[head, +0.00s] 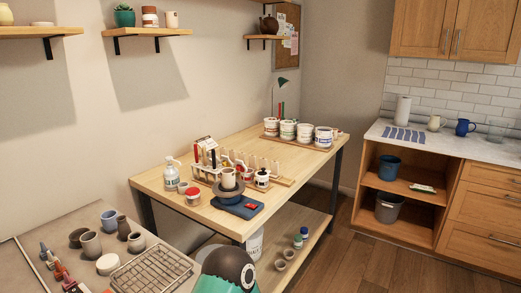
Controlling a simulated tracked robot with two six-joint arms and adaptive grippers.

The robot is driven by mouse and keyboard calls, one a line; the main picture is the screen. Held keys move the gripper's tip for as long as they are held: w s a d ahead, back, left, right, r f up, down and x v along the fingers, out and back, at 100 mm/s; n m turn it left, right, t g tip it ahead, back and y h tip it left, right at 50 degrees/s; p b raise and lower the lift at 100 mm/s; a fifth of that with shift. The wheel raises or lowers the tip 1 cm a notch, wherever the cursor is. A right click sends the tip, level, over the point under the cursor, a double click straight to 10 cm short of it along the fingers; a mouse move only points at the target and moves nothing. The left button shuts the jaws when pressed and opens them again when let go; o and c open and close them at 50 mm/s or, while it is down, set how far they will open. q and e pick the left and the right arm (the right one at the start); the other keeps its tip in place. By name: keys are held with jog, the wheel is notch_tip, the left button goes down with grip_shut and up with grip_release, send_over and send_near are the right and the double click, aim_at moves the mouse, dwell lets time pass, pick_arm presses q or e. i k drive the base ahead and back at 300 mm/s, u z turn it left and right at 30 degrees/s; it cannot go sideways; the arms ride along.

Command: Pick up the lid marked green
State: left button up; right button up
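A row of white lidded tubs stands at the back right end of the wooden worktable. The tub second from the left (288,130) seems to carry a green label, and the tub at the right end (323,137) a blue one. The marks on their lids are too small to tell, so I cannot say which lid is marked green. Neither of my grippers shows in the head view.
The wooden worktable (160,178) holds a pump bottle (171,175), a rack of tools (228,158), small jars and a blue board (247,211). A nearer surface at lower left holds pots and a wire rack (152,271). A counter (450,143) stands at right.

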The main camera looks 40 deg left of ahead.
aim_at(288, 122)
jog(key=z, duration=0.05)
jog(key=i, duration=2.25)
jog(key=u, duration=2.25)
